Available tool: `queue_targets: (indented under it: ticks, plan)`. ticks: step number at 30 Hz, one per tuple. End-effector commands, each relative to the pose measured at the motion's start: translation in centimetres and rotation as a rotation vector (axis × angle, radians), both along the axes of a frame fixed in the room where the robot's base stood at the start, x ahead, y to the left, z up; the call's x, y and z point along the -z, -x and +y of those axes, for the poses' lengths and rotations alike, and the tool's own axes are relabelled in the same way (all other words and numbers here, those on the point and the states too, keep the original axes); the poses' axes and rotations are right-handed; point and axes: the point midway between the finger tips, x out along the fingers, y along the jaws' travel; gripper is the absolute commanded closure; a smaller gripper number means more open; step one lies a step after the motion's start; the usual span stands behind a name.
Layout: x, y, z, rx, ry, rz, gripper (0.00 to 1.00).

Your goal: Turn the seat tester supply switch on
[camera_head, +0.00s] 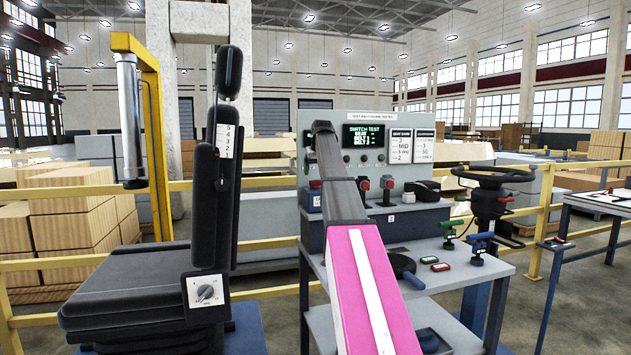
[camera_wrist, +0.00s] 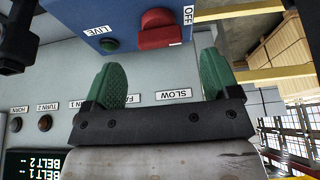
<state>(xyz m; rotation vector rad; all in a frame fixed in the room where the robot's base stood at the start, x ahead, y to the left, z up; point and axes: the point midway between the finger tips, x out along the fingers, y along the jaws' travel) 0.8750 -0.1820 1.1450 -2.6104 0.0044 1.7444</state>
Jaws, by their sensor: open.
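A blue box (camera_wrist: 75,12) fills the top of the wrist view, which is turned over. It carries a chunky red switch (camera_wrist: 158,30) with an OFF label at its right end, and a small blue-green round lamp (camera_wrist: 109,44) beside the word LIVE. My gripper (camera_wrist: 160,72) has two green-padded fingers spread apart, with nothing between them. The red switch lies just beyond the fingertips, near the middle of the gap; contact is not visible. In the head view the blue box (camera_head: 313,203) is partly hidden behind my arm, and my fingers cannot be made out.
The console panel (camera_head: 425,127) has a lit SWITCH TEST display (camera_head: 366,135). Red-topped controls (camera_head: 388,184), a black seat (camera_head: 150,285) with a dial, and a steering wheel (camera_head: 493,172) stand around it. Green and blue levers (camera_head: 479,243) stand on the grey bench (camera_head: 455,280).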

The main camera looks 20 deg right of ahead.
Motion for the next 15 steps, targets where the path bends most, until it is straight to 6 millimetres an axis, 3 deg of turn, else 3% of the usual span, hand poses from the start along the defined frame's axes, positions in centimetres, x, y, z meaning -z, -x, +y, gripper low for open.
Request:
queue_targets:
  ticks: [6, 15]
  plan:
    - [3.0, -1.3, 0.0, 0.000, 0.000, 0.000, 0.19]
    - [4.4, -1.8, 0.0, 0.000, 0.000, 0.000, 0.19]
